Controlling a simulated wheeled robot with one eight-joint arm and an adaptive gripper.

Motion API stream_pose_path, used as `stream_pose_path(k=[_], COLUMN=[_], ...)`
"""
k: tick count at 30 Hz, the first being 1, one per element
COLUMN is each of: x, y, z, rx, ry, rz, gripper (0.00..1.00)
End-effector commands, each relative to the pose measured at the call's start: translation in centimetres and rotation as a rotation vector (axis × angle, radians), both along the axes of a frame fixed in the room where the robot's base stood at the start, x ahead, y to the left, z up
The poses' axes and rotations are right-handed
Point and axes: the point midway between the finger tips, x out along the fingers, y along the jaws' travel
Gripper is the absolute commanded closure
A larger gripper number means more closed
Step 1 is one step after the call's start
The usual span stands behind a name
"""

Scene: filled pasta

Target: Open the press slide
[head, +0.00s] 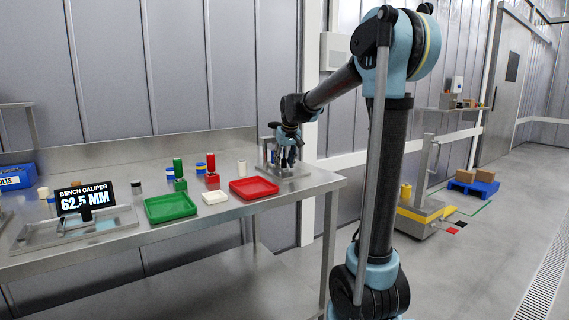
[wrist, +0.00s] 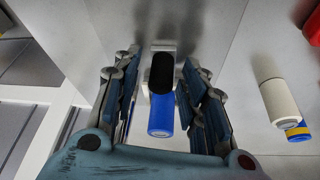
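The press (head: 284,168) stands at the right end of the steel table, a small metal frame on a base plate. My gripper (head: 288,152) is down at it and hides much of it. In the wrist view my gripper (wrist: 160,88) has its two fingers apart. Between them are a black rounded grip (wrist: 162,73) on a grey metal piece, which looks like the slide's handle, and a blue cylinder (wrist: 160,117). Gaps show on both sides, so the fingers do not appear to touch the grip. How far the slide is open cannot be told.
A red tray (head: 254,193), a white block (head: 215,197) and a green tray (head: 171,213) line the table front. Several coloured cylinders stand behind. A caliper display (head: 86,200) is at left.

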Motion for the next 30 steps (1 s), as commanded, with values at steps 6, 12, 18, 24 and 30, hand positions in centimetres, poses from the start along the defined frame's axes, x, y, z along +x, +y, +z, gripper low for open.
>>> stream_pose_path(k=[6, 12, 18, 24, 30], x=[0.0, 0.0, -0.7, -3.3, -5.8], y=[0.0, 0.0, -0.4, -2.1, -3.8], z=[0.0, 0.0, 0.1, 0.1, 0.1], rx=[0.0, 0.001, 0.002, 0.002, 0.003], ry=[0.0, 0.0, 0.001, 0.002, 0.002], rz=[0.0, 0.0, 0.0, 0.0, -0.001], gripper=[0.74, 1.0, 1.0, 1.0, 1.0])
